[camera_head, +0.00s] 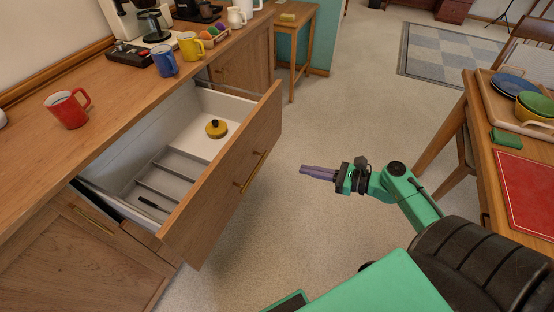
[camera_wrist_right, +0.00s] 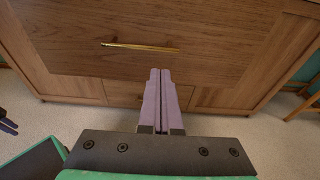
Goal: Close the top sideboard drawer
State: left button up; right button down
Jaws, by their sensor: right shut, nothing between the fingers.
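The top sideboard drawer (camera_head: 222,178) is pulled far out from the wooden sideboard (camera_head: 110,85). Its front has a brass bar handle (camera_head: 253,172). Inside are a grey divided tray and a yellow lidded item with a black knob (camera_head: 216,128). My right gripper (camera_head: 305,170) is shut and empty, in the air to the right of the drawer front and apart from it, fingers toward it. In the right wrist view the shut fingers (camera_wrist_right: 160,72) point at the drawer front (camera_wrist_right: 220,35), below its handle (camera_wrist_right: 140,47). Purple tips, apparently my left gripper (camera_wrist_right: 6,122), show at the left edge.
A red mug (camera_head: 68,110), blue mug (camera_head: 166,62) and yellow mug (camera_head: 190,46) stand on the sideboard top. A table with a tray (camera_head: 545,128) and red mat (camera_head: 528,190) is at right. The floor between is clear.

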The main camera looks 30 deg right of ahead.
aim_at(263, 160)
jog(key=x, duration=1)
jog(key=shift+w+a+f, duration=0.15)
jog(key=shift+w, duration=0.2)
pick_arm(q)
jog(key=shift+w+d, duration=0.1)
jog(key=shift+d, duration=0.3)
pick_arm(e)
jog(key=shift+w+a+f, duration=0.2)
jog(key=shift+w+a, duration=0.15)
jog(key=shift+w, duration=0.05)
pick_arm(q)
jog(key=shift+r, duration=0.1)
pick_arm(e)
jog(key=shift+w+a, duration=0.1)
